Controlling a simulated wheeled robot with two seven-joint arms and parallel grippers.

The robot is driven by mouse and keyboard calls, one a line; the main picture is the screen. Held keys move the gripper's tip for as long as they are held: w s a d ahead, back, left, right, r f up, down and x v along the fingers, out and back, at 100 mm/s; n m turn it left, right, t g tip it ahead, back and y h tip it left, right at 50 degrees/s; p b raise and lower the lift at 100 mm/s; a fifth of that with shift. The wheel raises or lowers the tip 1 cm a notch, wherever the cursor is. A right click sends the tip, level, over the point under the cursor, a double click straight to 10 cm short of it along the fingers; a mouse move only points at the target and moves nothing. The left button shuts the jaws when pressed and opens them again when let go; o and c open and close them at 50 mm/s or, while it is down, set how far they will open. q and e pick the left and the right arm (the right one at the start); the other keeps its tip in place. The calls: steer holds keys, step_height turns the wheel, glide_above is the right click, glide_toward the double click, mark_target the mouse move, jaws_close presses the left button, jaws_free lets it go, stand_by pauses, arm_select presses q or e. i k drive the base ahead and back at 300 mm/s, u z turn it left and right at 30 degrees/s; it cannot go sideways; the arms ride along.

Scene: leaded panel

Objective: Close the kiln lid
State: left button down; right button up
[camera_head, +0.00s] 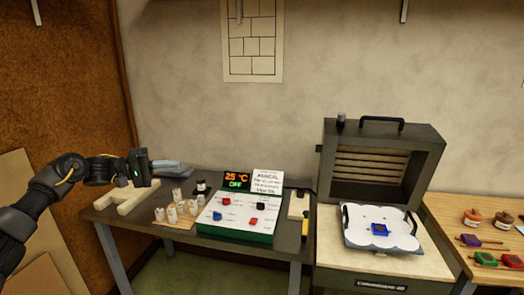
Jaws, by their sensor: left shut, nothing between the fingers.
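The kiln stands right of centre, with a pale base (335,250) and a dark grey lid (425,136) raised at the back. The lid's hollow faces forward and shows pale ribbed lining. A black handle (382,119) is on the lid's top edge. A white scalloped tray (360,238) with dark side handles lies in front of the hollow, with a small blue piece (379,229) on it. My left gripper (146,167) is shut and empty, above the left end of the grey table, far left of the kiln. My right gripper is out of view.
The grey table (130,222) holds a control panel (238,217) reading 25 °C OFF, several small white jars (172,214) and a written card (266,182). A wooden bench (450,208) at right holds jars and coloured pieces. The air before the lid looks clear.

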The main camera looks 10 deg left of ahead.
mark_target(378, 160)
steer(key=u, duration=0.55)
steer(key=k, duration=0.65)
steer(key=u, duration=0.55)
steer(key=i, duration=1.4)
steer(key=z, duration=0.85)
steer(key=i, duration=1.25)
steer(key=z, duration=1.5)
steer(key=i, duration=0.4)
steer(key=z, duration=0.3)
